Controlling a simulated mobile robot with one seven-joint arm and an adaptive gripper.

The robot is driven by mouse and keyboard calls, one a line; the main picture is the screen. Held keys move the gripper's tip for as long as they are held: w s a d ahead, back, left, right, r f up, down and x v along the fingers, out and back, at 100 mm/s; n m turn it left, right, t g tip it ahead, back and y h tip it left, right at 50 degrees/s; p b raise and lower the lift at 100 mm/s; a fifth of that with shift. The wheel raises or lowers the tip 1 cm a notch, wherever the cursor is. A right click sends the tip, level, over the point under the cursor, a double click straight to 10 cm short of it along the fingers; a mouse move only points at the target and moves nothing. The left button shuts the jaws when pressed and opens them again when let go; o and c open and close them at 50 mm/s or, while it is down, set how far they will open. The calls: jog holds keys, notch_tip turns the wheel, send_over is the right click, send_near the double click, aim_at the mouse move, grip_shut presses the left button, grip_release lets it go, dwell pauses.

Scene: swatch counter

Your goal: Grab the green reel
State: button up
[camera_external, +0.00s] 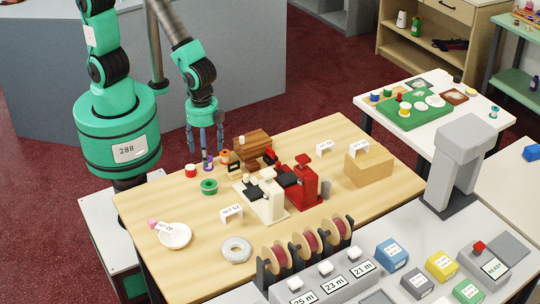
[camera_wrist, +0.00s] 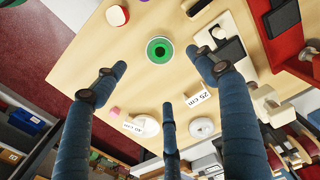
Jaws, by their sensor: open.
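The green reel (camera_external: 209,187) stands on the wooden table, near its back left. It also shows in the wrist view as a green ring with a dark centre (camera_wrist: 160,50), unobstructed. My gripper (camera_external: 206,150) hangs above the table's back edge, fingers pointing down, and appears a little behind and above the reel. In the wrist view its blue fingers (camera_wrist: 158,77) are spread wide with nothing between their tips. The reel lies beyond the fingertips, apart from them.
A red reel (camera_external: 190,171), a purple reel (camera_external: 208,163) and an orange reel (camera_external: 224,157) stand close by. A white tent card (camera_external: 231,213) and cream device (camera_external: 268,195) are to the right. A white dish (camera_external: 175,236) and pale ring (camera_external: 237,250) lie nearer the front.

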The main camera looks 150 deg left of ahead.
jog(key=b, duration=0.2)
send_over(209, 182)
jog(key=w, duration=0.1)
jog(key=shift+d+f, duration=0.15)
jog(key=shift+f, duration=2)
jog(key=shift+d+f, duration=0.1)
jog(key=shift+f, duration=2.05)
jog(key=shift+f, duration=0.15)
jog(key=shift+w+f+b, duration=0.1)
jog(key=shift+f+b, duration=0.85)
jog(key=shift+f, duration=1.55)
jog(key=c, duration=1.2)
jog(key=shift+r, duration=0.2)
